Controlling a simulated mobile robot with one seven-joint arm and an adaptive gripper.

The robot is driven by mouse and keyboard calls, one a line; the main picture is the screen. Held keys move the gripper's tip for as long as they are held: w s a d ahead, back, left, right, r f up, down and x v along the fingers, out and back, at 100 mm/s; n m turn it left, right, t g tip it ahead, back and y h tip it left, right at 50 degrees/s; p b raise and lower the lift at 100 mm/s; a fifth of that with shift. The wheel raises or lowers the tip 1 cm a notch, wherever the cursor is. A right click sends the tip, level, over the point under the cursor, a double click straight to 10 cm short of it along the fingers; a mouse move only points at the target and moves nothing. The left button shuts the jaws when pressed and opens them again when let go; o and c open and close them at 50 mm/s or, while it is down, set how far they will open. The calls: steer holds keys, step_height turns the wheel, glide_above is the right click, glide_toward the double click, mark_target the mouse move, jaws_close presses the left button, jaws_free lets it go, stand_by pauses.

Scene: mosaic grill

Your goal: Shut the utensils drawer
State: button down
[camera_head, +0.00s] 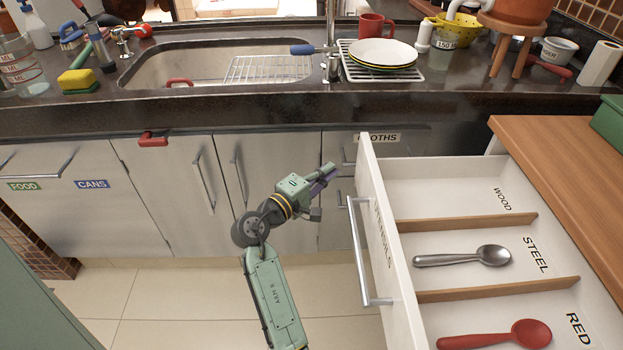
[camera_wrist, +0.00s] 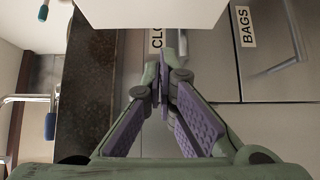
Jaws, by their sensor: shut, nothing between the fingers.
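The utensils drawer (camera_head: 372,185) stands pulled open at the right of the head view. Its white front faces left and carries a long metal handle (camera_head: 358,250). Inside, dividers form sections marked WOOD, STEEL and RED. A steel spoon (camera_head: 470,257) lies in the STEEL section and a red spoon (camera_head: 500,335) in the RED one. My gripper (camera_head: 328,172) is shut and empty, just left of the drawer front near its far end. In the wrist view my gripper (camera_wrist: 163,85) has its fingertips together, below a pale panel at the top.
A wooden worktop (camera_head: 560,150) borders the drawer on the right. The dark sink counter (camera_head: 200,112) runs along the back, with a plate rack (camera_head: 383,70) on it. Grey cabinets (camera_head: 160,175) lie below. The tiled floor (camera_head: 150,300) is clear.

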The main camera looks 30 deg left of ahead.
steer(key=shift+w+d+p, duration=0.3)
steer(key=shift+w+d, duration=0.35)
steer(key=shift+d, duration=0.2)
steer(key=shift+w+d+p, duration=0.25)
steer(key=shift+w+d, duration=0.35)
steer(key=shift+d, duration=0.25)
steer(key=shift+w, duration=0.1)
